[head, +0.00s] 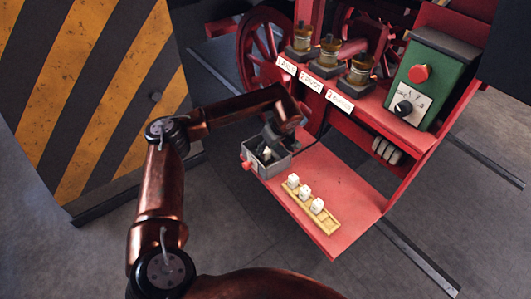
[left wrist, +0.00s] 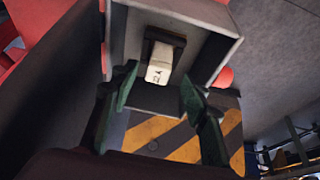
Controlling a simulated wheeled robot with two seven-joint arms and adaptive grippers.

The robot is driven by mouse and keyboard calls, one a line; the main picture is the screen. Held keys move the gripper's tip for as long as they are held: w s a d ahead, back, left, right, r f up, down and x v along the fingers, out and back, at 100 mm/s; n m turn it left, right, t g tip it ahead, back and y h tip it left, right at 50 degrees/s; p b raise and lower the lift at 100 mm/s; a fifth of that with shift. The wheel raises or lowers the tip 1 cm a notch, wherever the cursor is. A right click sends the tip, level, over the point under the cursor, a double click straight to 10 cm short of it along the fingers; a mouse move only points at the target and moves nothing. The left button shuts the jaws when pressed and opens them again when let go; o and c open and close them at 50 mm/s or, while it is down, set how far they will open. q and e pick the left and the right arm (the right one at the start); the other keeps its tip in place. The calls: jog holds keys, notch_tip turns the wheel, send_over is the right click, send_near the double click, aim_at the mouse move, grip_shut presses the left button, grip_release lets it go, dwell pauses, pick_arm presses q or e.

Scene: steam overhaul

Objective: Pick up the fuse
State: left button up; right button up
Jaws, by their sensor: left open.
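A white fuse (left wrist: 160,64) with dark marking, partly readable as "12 A", sits in a dark holder inside an open grey box (left wrist: 209,57). In the head view the box (head: 275,170) stands on the red shelf's left end, and the fuse (head: 267,153) shows small inside it. My left gripper (head: 271,143) is at the box opening. In the left wrist view the open left gripper (left wrist: 160,93) has one green finger on each side below the fuse. I see no contact with the fuse. My right gripper is not in view.
A wooden rack (head: 310,207) with several white fuses lies on the red shelf (head: 348,186). A red knob (head: 246,165) sticks out of the box. A green control box (head: 424,80) and several brass-topped pots (head: 328,52) stand above. A striped panel (head: 85,90) is at left.

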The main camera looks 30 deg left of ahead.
aim_at(266, 150)
pick_arm(q)
jog(key=x, duration=0.2)
jog(key=shift+w+f+p, duration=0.25)
jog(key=shift+f+p, duration=0.1)
jog(key=shift+a+f, duration=0.3)
jog(key=shift+f, duration=0.2)
jog(key=shift+c, duration=1.4)
jog(key=c, duration=0.7)
grip_shut()
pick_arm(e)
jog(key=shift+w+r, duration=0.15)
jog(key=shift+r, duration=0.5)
